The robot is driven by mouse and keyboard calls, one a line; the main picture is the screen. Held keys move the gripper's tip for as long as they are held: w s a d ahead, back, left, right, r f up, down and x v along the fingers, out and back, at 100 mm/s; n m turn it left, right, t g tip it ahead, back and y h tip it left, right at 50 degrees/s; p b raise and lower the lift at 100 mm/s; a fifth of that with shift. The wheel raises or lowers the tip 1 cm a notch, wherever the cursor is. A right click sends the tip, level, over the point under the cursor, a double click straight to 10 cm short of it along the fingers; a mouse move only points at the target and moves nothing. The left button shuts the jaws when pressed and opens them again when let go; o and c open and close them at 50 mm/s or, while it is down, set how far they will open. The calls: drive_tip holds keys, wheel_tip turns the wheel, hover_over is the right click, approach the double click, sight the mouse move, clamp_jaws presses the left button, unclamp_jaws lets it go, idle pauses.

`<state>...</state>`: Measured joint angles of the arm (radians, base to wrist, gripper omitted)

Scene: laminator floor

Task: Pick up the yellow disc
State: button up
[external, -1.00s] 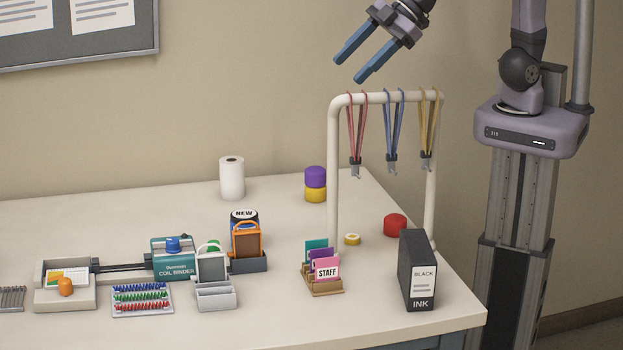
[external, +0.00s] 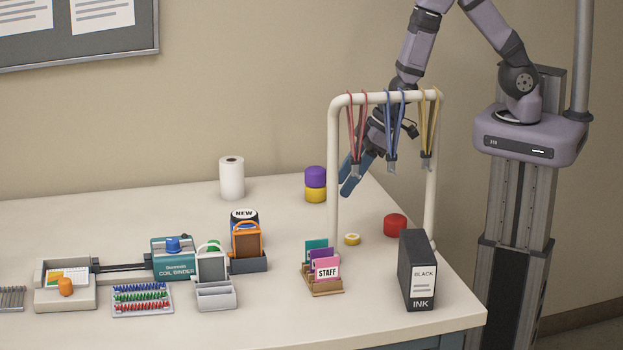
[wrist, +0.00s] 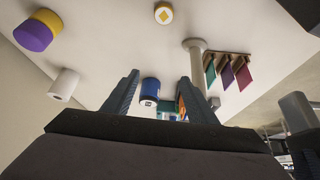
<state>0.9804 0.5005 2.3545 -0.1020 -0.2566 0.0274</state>
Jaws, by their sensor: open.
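A yellow disc (external: 316,195) sits on the table under a purple disc (external: 316,176), left of the rack. My gripper (external: 350,180) is open and empty, above the table behind the rack, right of the stack. Its blue fingers also show in the wrist view (wrist: 158,78).
A white rack (external: 333,170) with hanging red, blue and yellow lanyards stands in front of my gripper. A white roll (external: 232,178) is left of the stack. A red disc (external: 395,225), ink box (external: 417,270) and card holder (external: 323,283) are at the right.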

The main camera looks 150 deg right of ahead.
drive_tip(key=g+y, duration=0.1)
approach(353, 237)
drive_tip(key=shift+m, duration=0.4)
drive_tip(key=shift+b+x, duration=2.9)
drive_tip(key=shift+x, duration=0.95)
drive_tip(key=shift+s, duration=0.15)
drive_tip(key=c, duration=1.1)
